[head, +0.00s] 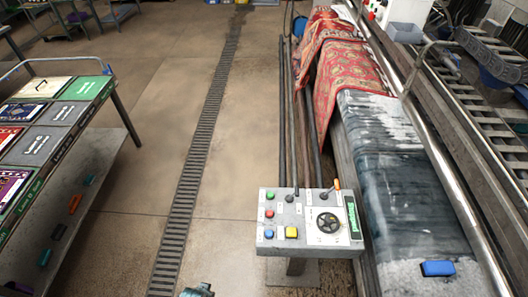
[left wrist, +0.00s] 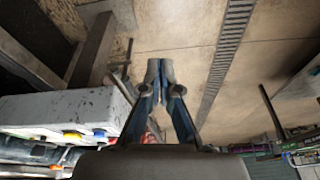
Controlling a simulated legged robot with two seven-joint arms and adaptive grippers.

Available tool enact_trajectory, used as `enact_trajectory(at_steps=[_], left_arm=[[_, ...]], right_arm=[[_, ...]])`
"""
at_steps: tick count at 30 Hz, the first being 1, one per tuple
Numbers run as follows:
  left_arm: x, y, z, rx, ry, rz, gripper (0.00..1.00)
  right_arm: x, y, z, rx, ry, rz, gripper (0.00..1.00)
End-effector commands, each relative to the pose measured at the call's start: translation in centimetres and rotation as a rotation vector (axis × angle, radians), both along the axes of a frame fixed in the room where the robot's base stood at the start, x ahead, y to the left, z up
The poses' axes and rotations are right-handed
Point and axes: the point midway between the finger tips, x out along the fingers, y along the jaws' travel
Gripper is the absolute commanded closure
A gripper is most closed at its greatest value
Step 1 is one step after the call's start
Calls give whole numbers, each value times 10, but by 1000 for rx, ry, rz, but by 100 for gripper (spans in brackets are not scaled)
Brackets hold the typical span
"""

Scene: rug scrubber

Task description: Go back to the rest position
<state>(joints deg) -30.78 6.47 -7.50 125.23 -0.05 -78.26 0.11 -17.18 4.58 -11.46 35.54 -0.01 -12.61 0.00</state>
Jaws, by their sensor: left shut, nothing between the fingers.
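My left gripper (left wrist: 160,66) is in the middle of the left wrist view, its two bluish fingers together with nothing between them. It is apart from the control box (left wrist: 65,112), which shows at the left of that view with coloured buttons. In the head view the same grey control box (head: 310,240) stands at the lower middle, with green, red, blue and yellow buttons, a black handwheel and an orange-tipped lever. My right gripper shows in neither view.
A scrubbing machine (head: 395,170) with a red patterned rug (head: 335,55) runs along the right. A blue block (head: 437,268) lies on its wet surface. A rack (head: 75,130) with coloured panels stands left. A floor drain (head: 205,130) crosses open concrete between them.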

Motion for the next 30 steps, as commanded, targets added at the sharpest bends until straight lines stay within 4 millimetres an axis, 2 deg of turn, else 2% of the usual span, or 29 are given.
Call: enact_trajectory(at_steps=[1, 5, 8, 12, 15, 18, 21, 24, 27, 30], left_arm=[[0, 0, -22, 0, 11, -2, 100], [-4, -1, -81, 2, 34, -7, 100], [-15, 0, -140, 4, 58, -11, 100], [-51, 5, -233, 8, 98, -19, 100], [-88, 11, -291, 11, 124, -26, 100], [-129, 18, -333, 14, 148, -32, 100], [-166, 25, -360, 18, 167, -36, 100], [-192, 30, -374, 20, 177, -40, 100], [-205, 33, -380, 21, 181, -42, 100], [-209, 34, -381, 20, 184, -42, 100]], right_arm=[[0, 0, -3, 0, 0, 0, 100], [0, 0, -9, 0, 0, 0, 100], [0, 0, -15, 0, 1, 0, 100], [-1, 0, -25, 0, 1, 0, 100], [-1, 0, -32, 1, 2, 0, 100], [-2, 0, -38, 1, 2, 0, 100], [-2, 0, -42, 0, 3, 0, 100], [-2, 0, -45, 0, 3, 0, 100], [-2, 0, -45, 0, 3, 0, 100], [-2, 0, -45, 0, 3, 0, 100]])
